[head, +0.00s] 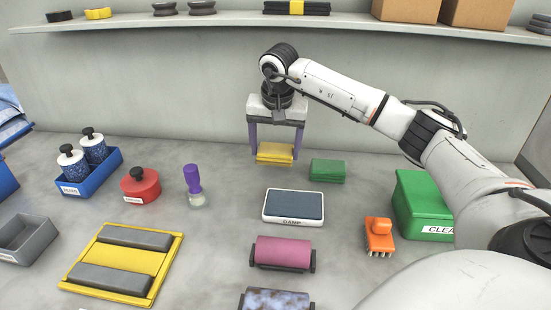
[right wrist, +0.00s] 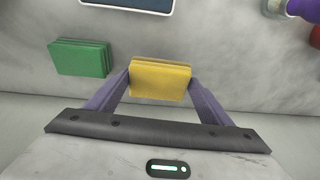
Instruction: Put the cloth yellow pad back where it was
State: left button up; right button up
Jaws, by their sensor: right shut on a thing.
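The yellow cloth pad (head: 275,152) is a small layered block at the back of the grey table, close to the wall. My right gripper (head: 275,157) points down over it with its two purple fingers on either side. In the right wrist view the yellow pad (right wrist: 160,80) sits between the fingertips, and the gripper (right wrist: 160,84) is shut on it. I cannot tell whether the pad touches the table. A similar green pad (head: 328,170) lies to the right and a little nearer; it also shows in the wrist view (right wrist: 80,58). My left gripper is not in view.
A tray marked DAMP (head: 293,206) lies in front of the pads. A purple-handled tool (head: 193,180) and a red pot (head: 140,186) stand left. An orange brush (head: 379,236) and green bin (head: 422,205) are right. A shelf (head: 230,20) runs above the back.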

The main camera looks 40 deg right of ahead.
aim_at(275, 152)
jog(key=x, duration=0.3)
jog(key=shift+s+a+f, duration=0.1)
jog(key=shift+s+a, duration=0.15)
jog(key=shift+s, duration=0.1)
jog(key=shift+w+d+f, duration=0.15)
jog(key=shift+d+f, duration=0.05)
jog(key=shift+f, duration=0.2)
jog(key=shift+f, duration=0.15)
jog(key=o, duration=0.9)
jog(key=shift+o, duration=0.2)
jog(key=v, duration=1.2)
jog(key=shift+p, duration=0.3)
jog(key=shift+a, duration=0.1)
